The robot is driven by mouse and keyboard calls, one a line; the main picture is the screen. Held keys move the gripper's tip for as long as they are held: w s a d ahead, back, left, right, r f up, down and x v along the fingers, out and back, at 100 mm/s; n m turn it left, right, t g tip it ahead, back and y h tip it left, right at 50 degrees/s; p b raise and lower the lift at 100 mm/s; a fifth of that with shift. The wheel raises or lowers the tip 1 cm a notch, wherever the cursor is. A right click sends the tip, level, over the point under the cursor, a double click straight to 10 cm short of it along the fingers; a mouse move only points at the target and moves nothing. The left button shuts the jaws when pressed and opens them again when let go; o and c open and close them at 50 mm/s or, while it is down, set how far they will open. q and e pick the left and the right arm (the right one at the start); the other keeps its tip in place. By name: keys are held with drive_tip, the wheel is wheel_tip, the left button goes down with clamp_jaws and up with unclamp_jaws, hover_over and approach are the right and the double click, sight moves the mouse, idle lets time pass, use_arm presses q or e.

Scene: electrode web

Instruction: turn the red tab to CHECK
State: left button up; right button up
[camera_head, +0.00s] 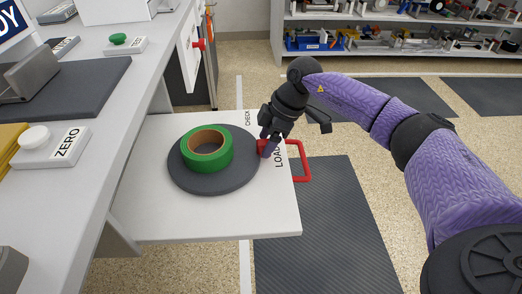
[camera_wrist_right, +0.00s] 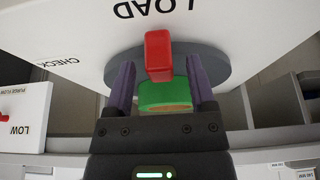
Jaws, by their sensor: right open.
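The red tab (camera_head: 262,147) sticks out from the edge of a dark round turntable (camera_head: 183,178) on a white pull-out shelf. It points at the LOAD mark (camera_head: 279,156); the CHECK mark (camera_head: 247,117) is farther back along the rim. A green tape roll (camera_head: 217,164) lies on the turntable. My right gripper (camera_head: 268,142) is low over the shelf at the tab. In the right wrist view the red tab (camera_wrist_right: 158,52) stands between the two open purple fingers (camera_wrist_right: 159,75), with a gap visible on both sides. My left gripper is not in view.
A red handle (camera_head: 303,160) is on the shelf's outer edge, close to my right gripper. The grey counter at left holds a ZERO button block (camera_head: 50,147) and a green button (camera_head: 118,39). Open floor with dark mats (camera_head: 325,220) lies to the right.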

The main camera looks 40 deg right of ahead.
drive_tip(key=shift+x, duration=0.75)
drive_tip(key=shift+r, duration=0.15)
clamp_jaws()
idle(0.6)
